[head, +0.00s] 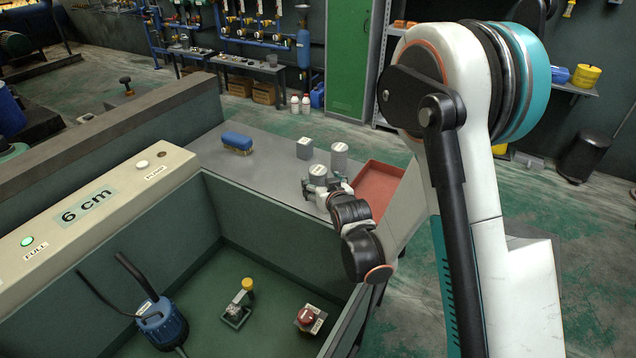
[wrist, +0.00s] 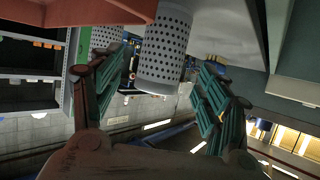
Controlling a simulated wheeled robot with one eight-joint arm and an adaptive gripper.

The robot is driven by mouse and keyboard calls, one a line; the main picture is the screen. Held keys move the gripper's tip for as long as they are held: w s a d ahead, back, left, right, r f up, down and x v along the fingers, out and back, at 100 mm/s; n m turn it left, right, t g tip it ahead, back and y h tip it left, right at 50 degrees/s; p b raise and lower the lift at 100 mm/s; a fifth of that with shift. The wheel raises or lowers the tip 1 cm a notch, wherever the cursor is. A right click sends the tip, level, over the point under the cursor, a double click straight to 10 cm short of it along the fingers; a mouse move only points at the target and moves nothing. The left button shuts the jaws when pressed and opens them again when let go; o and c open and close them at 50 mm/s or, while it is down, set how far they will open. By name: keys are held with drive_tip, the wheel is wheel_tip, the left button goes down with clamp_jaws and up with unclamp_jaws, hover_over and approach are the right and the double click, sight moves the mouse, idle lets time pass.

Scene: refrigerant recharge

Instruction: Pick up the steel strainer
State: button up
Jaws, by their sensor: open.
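A steel strainer (wrist: 165,45), a grey cylinder with round holes, shows at the top centre of the wrist view, between my fingertips. In the head view it appears to be the nearer pale-topped cylinder (head: 318,172) on the bench. My gripper (head: 322,188) is right at its near side, low over the bench. In the wrist view my gripper (wrist: 168,62) is open, with a finger on each side and visible gaps to the strainer. A second perforated cylinder (wrist: 107,32) stands beyond the left finger; in the head view a ribbed grey cylinder (head: 339,158) stands behind the nearer one.
A deep green basin (head: 270,270) with several fittings lies in front, behind a raised wall.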

sight(320, 183)
drive_tip(key=b+x, duration=0.1)
drive_tip(key=x, duration=0.1)
drive_tip(key=b+x, duration=0.1)
drive_tip(key=x, duration=0.2)
drive_tip(key=shift+s+a+f, duration=0.1)
drive_tip(key=shift+s+f, duration=0.05)
drive_tip(key=shift+f, duration=0.15)
drive_tip(key=shift+w, duration=0.25)
drive_tip(key=c, duration=1.3)
